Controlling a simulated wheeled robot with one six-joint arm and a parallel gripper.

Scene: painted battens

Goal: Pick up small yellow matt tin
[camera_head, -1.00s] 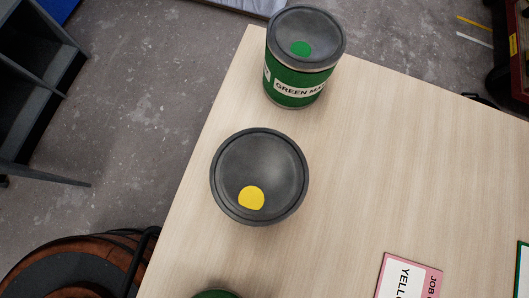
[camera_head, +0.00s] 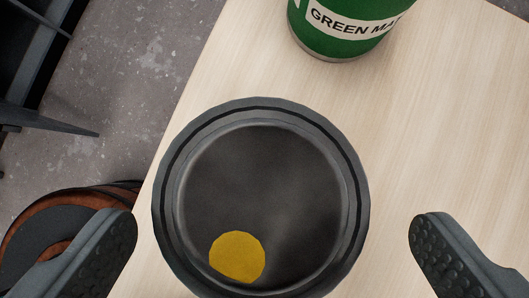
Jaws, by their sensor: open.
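The tin with a yellow dot (camera_head: 270,185) stands upright on the table, seen from straight above in the head camera view. Its dark grey lid fills the middle of the picture and hides its sides and label. My gripper (camera_head: 274,230) is open, with one dark padded finger to the left of the tin and one to the right. Both fingers show a gap to the lid in the picture, wider on the right. Nothing is held. How far the fingertips are above or below the lid is hard to tell.
A green tin (camera_head: 345,28) labelled "GREEN MA..." stands behind, cut off by the top edge. The pale wooden table (camera_head: 450,120) is clear to the right. Its left edge runs close by the tin. A brown round object (camera_head: 65,215) and dark shelving (camera_head: 30,60) are beyond that edge.

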